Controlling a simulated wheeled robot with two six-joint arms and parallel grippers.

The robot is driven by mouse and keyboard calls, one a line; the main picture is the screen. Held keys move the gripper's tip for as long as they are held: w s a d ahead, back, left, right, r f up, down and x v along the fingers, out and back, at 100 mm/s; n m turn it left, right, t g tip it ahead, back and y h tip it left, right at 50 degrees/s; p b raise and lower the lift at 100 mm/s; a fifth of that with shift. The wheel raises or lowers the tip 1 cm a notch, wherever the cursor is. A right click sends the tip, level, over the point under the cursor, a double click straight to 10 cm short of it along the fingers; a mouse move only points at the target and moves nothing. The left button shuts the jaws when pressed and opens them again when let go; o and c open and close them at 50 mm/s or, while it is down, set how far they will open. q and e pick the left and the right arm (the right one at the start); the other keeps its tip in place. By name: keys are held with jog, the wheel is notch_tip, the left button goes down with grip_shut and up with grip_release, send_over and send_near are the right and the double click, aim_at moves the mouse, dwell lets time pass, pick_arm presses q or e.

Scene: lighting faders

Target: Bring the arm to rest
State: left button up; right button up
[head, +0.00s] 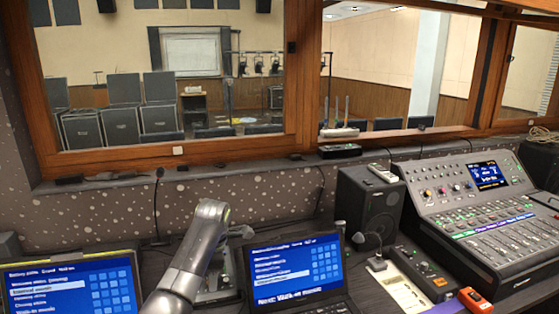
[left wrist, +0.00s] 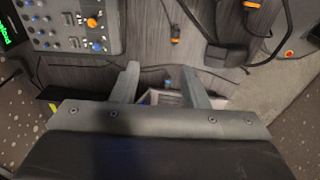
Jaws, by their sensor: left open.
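My left arm (head: 195,255) rises from the bottom of the head view, between two laptops. In the left wrist view my left gripper (left wrist: 153,68) has its two fingers spread apart, with nothing held between them. Beyond the fingers lie the grey wooden desktop and some cables. I cannot make out the fingertips clearly in the head view. My right gripper is in neither view. The large fader console (head: 485,215) stands on the right of the desk, apart from my left arm.
A left laptop (head: 75,290) and a middle laptop (head: 295,272) flank my arm. A black speaker (head: 367,207) and a small microphone (head: 375,250) stand further right. In the wrist view a control panel (left wrist: 70,28) is at upper left, and an orange-tipped plug (left wrist: 175,38) lies ahead.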

pick_arm(q)
jog(key=s+a+f+m, duration=0.2)
jog(key=s+f+m, duration=0.1)
jog(key=s+f, duration=0.2)
jog(key=s+a+f+m, duration=0.3)
jog(key=s+f, duration=0.3)
jog(key=s+a+f+m+t, duration=0.1)
jog(key=s+a+f+m, duration=0.2)
jog(key=s+f, duration=0.2)
jog(key=shift+s+f+h, duration=0.4)
jog(key=shift+s, duration=0.3)
jog(key=s+a+r+m+t+y, duration=0.15)
jog(key=s+m, duration=0.45)
jog(key=s, duration=0.8)
jog(key=s+a+r+m+t+h, duration=0.1)
jog(key=s+a+r+m, duration=0.15)
jog(key=s+m, duration=0.75)
jog(key=s+a+f+n+g, duration=0.1)
jog(key=s+f+n, duration=0.1)
jog(key=f, duration=1.1)
jog(key=s+a+f+n+g, duration=0.1)
jog(key=s+f+n, duration=0.15)
jog(key=f, duration=1.05)
jog(key=s+d+f+g, duration=0.1)
jog(key=s+f, duration=1.3)
jog(key=f, duration=0.1)
jog(key=shift+s, duration=0.35)
